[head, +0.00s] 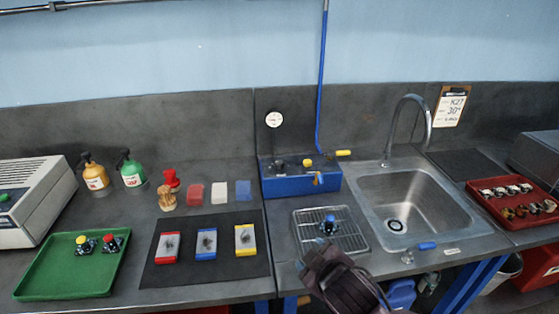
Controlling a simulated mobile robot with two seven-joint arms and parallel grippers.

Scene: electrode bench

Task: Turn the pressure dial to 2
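A blue box (290,186) stands against the back splash left of the sink. Its top carries dark parts and a small yellow knob (307,162); which one is the pressure dial, and its setting, are too small to tell. A round white gauge (274,119) is on the wall panel above; its reading is not legible. One dark gripper, which I take as my right (322,253), reaches in from the bottom, in front of the wire rack and well short of the box. Its finger opening cannot be made out. My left gripper is not in view.
A wire rack (348,242) holds a blue-topped electrode (329,225) just beyond the gripper. The sink (452,238) with its tall faucet (427,125) is to the right. A blue hose (321,75) drops to the box. A black mat (205,272) and green tray (45,282) lie left.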

